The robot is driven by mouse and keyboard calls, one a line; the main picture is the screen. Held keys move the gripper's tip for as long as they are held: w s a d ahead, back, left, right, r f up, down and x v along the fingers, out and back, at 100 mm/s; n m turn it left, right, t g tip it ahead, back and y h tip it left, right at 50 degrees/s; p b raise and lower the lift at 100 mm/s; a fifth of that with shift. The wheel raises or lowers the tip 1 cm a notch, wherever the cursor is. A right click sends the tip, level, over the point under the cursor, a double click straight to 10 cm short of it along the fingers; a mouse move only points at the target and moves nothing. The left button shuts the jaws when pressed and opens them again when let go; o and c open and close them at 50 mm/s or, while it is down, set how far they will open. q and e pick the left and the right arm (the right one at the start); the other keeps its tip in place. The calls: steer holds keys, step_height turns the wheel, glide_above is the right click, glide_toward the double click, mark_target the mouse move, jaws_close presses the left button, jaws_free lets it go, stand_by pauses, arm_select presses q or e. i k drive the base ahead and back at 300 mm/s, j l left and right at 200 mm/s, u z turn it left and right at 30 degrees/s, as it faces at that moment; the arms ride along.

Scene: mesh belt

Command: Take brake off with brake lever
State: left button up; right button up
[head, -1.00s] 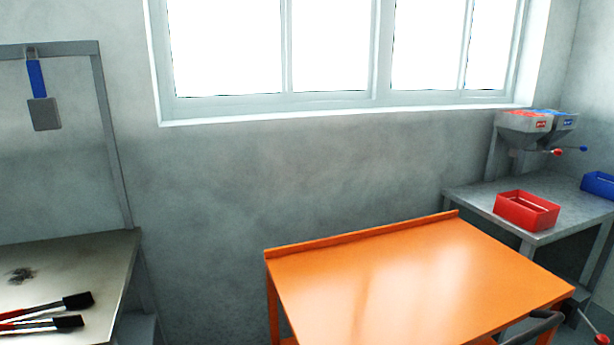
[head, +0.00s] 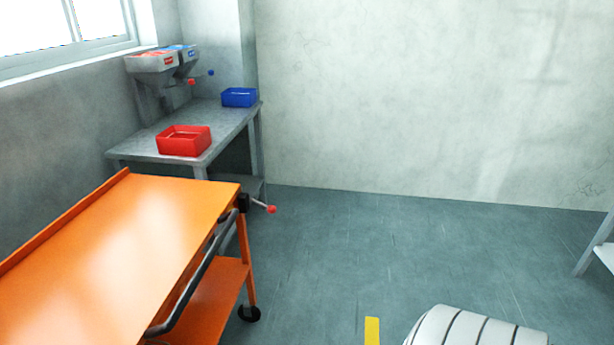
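The brake lever (head: 262,206) is a short light rod with a red knob. It sticks out to the right from a black block near the far right corner of the orange cart (head: 130,240). A dark push handle (head: 195,285) runs along the cart's right side. A black wheel (head: 249,313) shows below the cart's lower shelf. A white ribbed rounded part at the bottom right looks like part of my own arm. Neither of my grippers is in the head view.
A grey table (head: 215,120) behind the cart holds a red bin (head: 184,140), a blue bin (head: 239,97) and two hoppers (head: 152,62) with small levers. The floor right of the cart is clear, with a yellow strip (head: 372,331). A pale table edge (head: 604,255) shows at far right.

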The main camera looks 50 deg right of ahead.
mark_target(271, 209)
steer(key=z, duration=1.45)
